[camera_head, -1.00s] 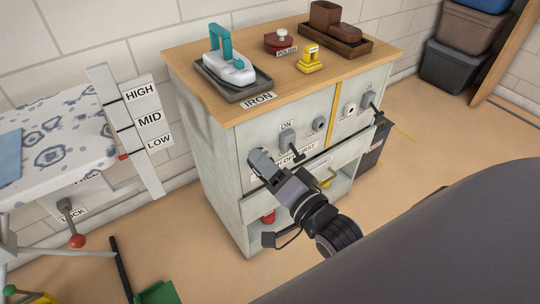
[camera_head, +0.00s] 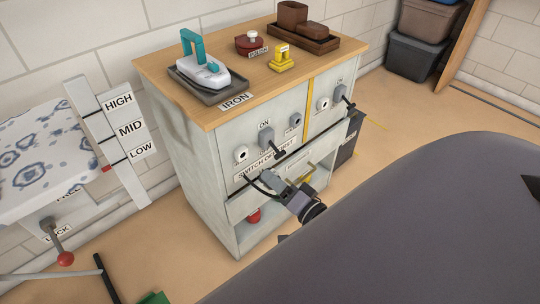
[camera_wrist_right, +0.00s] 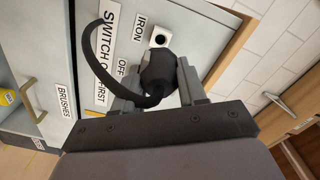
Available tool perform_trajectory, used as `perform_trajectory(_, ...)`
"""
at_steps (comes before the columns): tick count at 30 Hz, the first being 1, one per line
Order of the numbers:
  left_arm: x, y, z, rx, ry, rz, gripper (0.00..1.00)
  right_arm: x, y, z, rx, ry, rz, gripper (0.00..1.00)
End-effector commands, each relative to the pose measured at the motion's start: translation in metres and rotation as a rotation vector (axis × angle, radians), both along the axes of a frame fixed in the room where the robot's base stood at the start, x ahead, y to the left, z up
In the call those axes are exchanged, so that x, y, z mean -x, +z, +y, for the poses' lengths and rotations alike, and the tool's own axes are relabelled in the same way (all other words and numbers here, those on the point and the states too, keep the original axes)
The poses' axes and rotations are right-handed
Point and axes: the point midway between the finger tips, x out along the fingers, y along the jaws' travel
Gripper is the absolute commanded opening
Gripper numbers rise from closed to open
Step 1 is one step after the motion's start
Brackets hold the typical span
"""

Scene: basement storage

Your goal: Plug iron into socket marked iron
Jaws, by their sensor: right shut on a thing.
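The teal-and-white iron (camera_head: 205,72) stands in a grey tray (camera_head: 180,80) labelled IRON on the cabinet top. Below, on the cabinet front, is a white round socket (camera_head: 240,154), which shows beside an IRON label in the right wrist view (camera_wrist_right: 160,38). Right of it is a grey switch (camera_head: 266,137) with a black lever, between ON and OFF labels. My right gripper (camera_head: 268,177) is in front of the lower panel, below the socket. It is shut on a black plug (camera_wrist_right: 158,72) with a looping cable. The plug appears apart from the socket; its front end is hidden. My left gripper is out of view.
A second socket (camera_head: 295,120) and another socket and switch lie farther right on the cabinet (camera_head: 200,150). A red pot (camera_head: 249,42) and a yellow object (camera_head: 281,59) stand on top. The ironing board (camera_head: 40,160) is at left. Open floor lies in front.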

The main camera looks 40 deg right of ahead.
Motion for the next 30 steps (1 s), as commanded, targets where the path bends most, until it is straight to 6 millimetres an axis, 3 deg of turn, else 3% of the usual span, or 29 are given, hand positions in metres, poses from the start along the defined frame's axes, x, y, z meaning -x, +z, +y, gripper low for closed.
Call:
perform_trajectory(8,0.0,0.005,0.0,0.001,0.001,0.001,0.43,0.0,0.003,-0.001,0.002,-0.003,-0.002,0.05)
perform_trajectory(21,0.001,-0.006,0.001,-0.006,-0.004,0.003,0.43,-0.04,0.0,0.003,0.002,-0.002,-0.004,0.05)
perform_trajectory(30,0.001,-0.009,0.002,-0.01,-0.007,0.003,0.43,-0.056,0.001,0.004,0.001,-0.002,-0.002,0.05)
